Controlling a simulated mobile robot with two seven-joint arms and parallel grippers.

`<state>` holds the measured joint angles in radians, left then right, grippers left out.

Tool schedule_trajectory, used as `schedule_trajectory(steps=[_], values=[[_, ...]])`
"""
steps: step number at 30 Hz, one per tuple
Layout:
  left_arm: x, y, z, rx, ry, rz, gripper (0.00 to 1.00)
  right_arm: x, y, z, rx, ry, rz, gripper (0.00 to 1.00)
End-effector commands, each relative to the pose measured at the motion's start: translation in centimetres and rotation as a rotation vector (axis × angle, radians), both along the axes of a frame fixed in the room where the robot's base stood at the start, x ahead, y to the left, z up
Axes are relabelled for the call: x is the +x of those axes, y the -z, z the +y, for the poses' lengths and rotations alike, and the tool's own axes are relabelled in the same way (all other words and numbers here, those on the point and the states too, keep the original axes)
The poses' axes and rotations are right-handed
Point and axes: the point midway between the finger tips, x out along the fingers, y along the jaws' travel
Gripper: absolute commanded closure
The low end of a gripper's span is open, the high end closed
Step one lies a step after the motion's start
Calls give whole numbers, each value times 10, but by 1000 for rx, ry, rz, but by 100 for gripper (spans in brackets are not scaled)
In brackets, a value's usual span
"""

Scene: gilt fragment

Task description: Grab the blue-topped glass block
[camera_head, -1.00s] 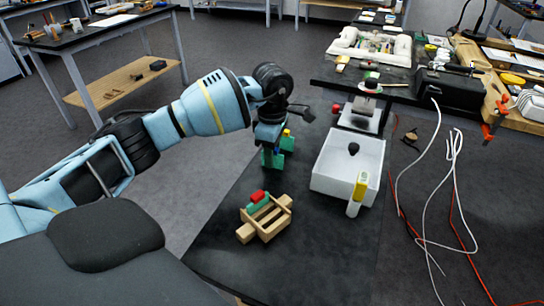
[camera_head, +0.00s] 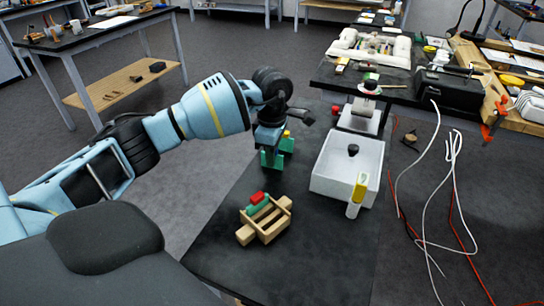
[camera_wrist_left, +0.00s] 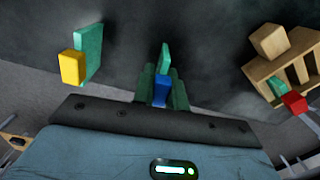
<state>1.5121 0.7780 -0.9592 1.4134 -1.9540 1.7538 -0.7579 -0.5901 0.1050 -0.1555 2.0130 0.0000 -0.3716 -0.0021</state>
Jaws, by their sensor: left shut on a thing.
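The blue-topped glass block (camera_wrist_left: 162,90) shows in the left wrist view between my left gripper's fingers, its blue end toward the wrist and its teal glass body (camera_wrist_left: 164,58) reaching away. My left gripper (camera_wrist_left: 161,88) is shut on it. In the head view my left gripper (camera_head: 271,155) points down at the dark table's left edge, and the fingers mostly hide the block there. A yellow-topped glass block (camera_head: 287,142) stands close beside it; it also shows in the left wrist view (camera_wrist_left: 72,67), apart from the fingers. My right gripper is not in view.
A wooden rack (camera_head: 246,234) with a red-topped glass block (camera_head: 257,197) lying on it is nearer me. A white bin (camera_head: 335,188) stands to the right, with a yellow-and-white tool (camera_head: 358,192) at its front corner. Loose cables (camera_head: 425,215) lie farther right. Bare tabletop lies in front.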

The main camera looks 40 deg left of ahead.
Motion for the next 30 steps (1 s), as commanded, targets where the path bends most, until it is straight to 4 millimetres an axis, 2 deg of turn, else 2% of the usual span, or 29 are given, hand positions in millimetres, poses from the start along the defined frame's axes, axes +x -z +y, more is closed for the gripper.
schedule_trajectory(steps=[12, 16, 21, 30], values=[[1, -70, 0, -1, 0, -4, 100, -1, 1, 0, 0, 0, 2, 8], [1, -87, 0, 0, 0, -2, 100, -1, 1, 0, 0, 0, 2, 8], [0, -96, 0, 0, 0, 1, 100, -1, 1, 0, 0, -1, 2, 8], [0, -97, 0, 0, 1, 1, 100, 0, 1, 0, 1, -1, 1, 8]])
